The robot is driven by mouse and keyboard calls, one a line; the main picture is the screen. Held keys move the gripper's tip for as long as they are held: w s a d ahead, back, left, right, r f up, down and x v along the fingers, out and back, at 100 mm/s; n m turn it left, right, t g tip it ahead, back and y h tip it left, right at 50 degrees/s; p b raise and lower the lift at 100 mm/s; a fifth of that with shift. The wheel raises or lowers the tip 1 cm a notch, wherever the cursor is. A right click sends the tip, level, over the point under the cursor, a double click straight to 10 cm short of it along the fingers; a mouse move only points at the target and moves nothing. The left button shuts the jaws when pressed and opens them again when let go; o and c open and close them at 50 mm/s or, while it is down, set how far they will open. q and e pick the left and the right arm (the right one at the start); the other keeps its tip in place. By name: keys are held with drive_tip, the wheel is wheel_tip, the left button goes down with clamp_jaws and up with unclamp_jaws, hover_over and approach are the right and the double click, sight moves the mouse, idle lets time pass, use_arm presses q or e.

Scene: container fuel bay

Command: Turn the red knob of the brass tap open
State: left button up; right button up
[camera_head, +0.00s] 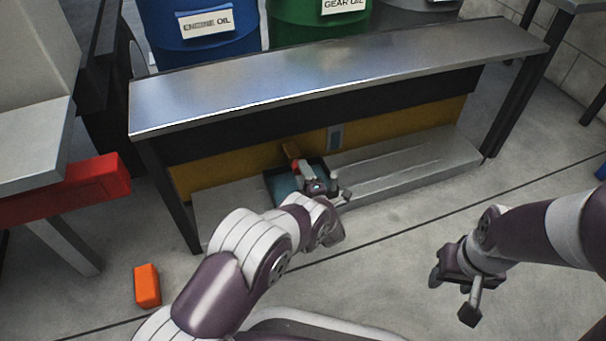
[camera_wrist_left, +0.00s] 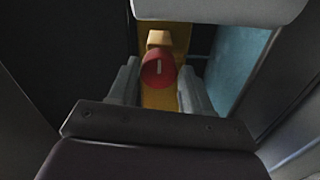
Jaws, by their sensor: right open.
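The brass tap (camera_head: 290,150) sits low under the metal bench, above a blue tray (camera_head: 279,184). Its red knob (camera_head: 297,168) is partly hidden by my left gripper (camera_head: 316,184) in the head view. In the left wrist view the red knob (camera_wrist_left: 157,70) faces the camera with a pale upright mark, and the brass body (camera_wrist_left: 159,38) shows behind it. The left fingers (camera_wrist_left: 159,82) stand apart on either side of the knob, very close to it; whether they touch it is unclear. My right gripper (camera_head: 456,282) is open and empty above the floor at right.
The bench top (camera_head: 330,75) overhangs the tap, with a low grey ledge (camera_head: 410,163) below. Blue (camera_head: 195,32) and green (camera_head: 310,28) drums stand behind. An orange block (camera_head: 147,286) lies on the floor at left, near a red box-like part (camera_head: 75,190). Floor around my right gripper is clear.

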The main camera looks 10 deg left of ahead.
use_arm(q)
drive_tip(key=shift+o, duration=1.2)
